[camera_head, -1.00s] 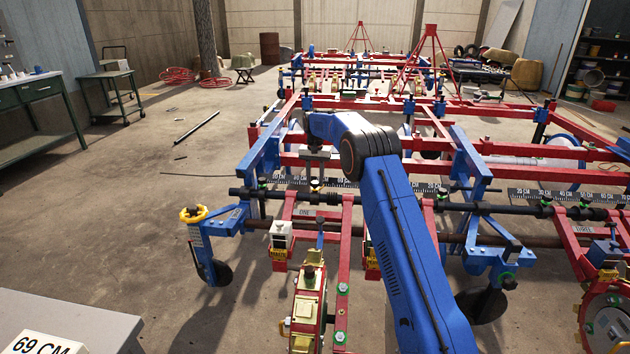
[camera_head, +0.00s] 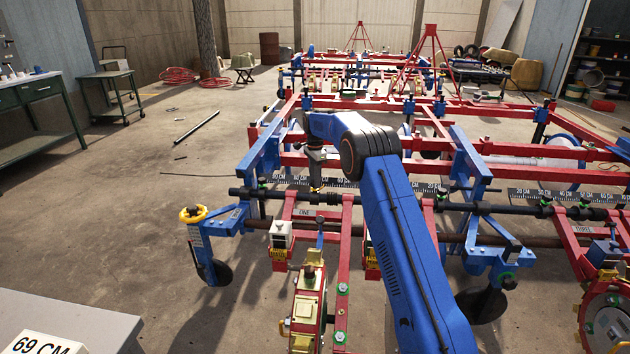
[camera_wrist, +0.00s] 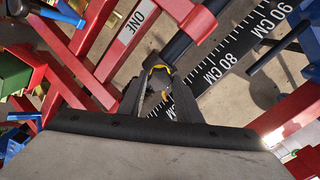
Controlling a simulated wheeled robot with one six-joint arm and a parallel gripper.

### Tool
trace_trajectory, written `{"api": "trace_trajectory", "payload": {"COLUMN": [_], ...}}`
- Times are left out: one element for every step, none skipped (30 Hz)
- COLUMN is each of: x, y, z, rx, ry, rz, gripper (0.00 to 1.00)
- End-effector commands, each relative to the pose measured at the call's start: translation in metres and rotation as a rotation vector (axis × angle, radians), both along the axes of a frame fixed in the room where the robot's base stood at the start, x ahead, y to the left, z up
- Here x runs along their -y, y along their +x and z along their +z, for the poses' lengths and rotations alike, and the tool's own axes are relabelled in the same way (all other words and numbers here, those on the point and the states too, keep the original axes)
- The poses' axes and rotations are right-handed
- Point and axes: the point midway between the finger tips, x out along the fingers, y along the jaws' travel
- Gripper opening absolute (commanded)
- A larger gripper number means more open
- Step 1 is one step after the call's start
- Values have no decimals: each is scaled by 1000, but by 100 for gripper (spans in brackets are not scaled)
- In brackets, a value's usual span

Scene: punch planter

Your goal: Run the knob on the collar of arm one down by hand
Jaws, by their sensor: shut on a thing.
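My gripper (camera_head: 315,187) points down at the black bar (camera_head: 376,203) above arm one. In the wrist view its two fingers (camera_wrist: 158,80) are close together around a small knob, with a yellow edge (camera_wrist: 160,67) showing at the tips. The fingers hide most of the knob and I cannot make out the collar under it. Arm one is a red arm with a plate reading ONE (camera_head: 305,213); the plate also shows in the wrist view (camera_wrist: 133,27).
A black scale strip (camera_wrist: 226,52) marked in CM runs beside the bar. Red frame beams surround my gripper. A yellow handwheel (camera_head: 193,213) on a blue bracket stands to the left. Open concrete floor (camera_head: 130,220) lies beyond it.

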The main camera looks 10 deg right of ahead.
Motion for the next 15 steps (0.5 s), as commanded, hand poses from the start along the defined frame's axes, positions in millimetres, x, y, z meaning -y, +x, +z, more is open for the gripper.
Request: {"api": "trace_trajectory", "payload": {"x": [0,0,0,0,0,0,0,0,0,0,0,0,0,0,0], "y": [0,0,0,0,0,0,0,0,0,0,0,0,0,0,0], "z": [1,1,1,1,1,1,1,1,1,1,1,1,1,1,1], "rx": [2,2,2,2,2,2,2,2,2,2,2,2,2,2,2], "ry": [0,0,0,0,0,0,0,0,0,0,0,0,0,0,0], "rz": [-43,-71,-107,-133,-159,-192,-216,-238,-268,-290,-309,-334,-352,-369,-389], "gripper": [9,9,9,9,9,9,9,9,9,9,9,9,9,9,9]}}
